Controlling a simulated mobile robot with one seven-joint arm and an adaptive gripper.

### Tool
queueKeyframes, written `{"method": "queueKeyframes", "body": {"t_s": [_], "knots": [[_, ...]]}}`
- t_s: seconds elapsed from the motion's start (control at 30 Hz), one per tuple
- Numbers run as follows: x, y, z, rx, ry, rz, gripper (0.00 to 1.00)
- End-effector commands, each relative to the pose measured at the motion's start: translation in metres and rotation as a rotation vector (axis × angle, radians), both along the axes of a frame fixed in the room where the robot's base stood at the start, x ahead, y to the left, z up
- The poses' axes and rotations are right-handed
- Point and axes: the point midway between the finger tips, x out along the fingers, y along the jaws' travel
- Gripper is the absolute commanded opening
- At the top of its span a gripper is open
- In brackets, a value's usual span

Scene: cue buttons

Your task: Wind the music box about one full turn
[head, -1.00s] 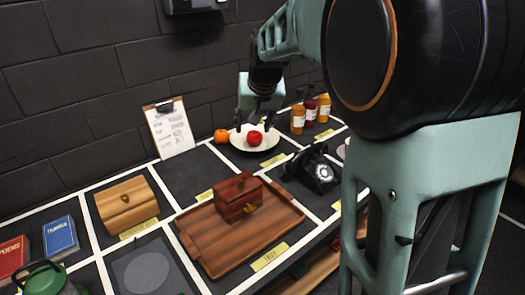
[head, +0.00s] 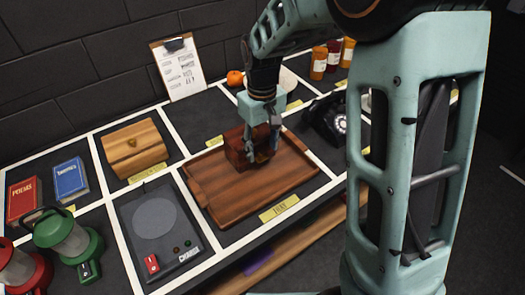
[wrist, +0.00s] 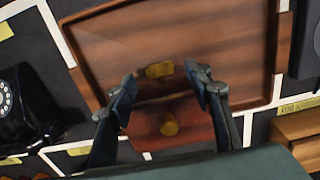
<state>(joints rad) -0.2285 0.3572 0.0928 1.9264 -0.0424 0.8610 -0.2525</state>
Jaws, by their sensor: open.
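The music box is a small dark red wooden box (head: 234,148) on the brown wooden tray (head: 235,206). In the wrist view the box (wrist: 190,118) shows a round brass knob (wrist: 168,124) and a brass winding key (wrist: 158,70) at its edge toward the tray's middle. My gripper (head: 262,148) points down at the front of the box and hides part of it. In the wrist view my gripper (wrist: 163,82) is open, with the key between its fingertips in the picture. I cannot tell whether the fingers touch it.
A black telephone (head: 326,119) stands right of the tray and a wooden chest (head: 134,148) to its left. A charging pad (head: 155,222), lanterns (head: 68,235) and books (head: 70,180) are farther left. The tray's front part is clear.

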Motion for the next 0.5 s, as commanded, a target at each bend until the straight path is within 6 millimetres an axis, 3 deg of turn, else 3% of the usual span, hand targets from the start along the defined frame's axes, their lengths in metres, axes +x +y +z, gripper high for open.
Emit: {"method": "queueKeyframes", "body": {"t_s": [0.2, 0.5], "knots": [[0.0, 0.0, -0.019, 0.0, 0.0, -0.001, 0.46], [0.0, 0.0, -0.021, 0.0, -0.001, -0.001, 0.46]]}}
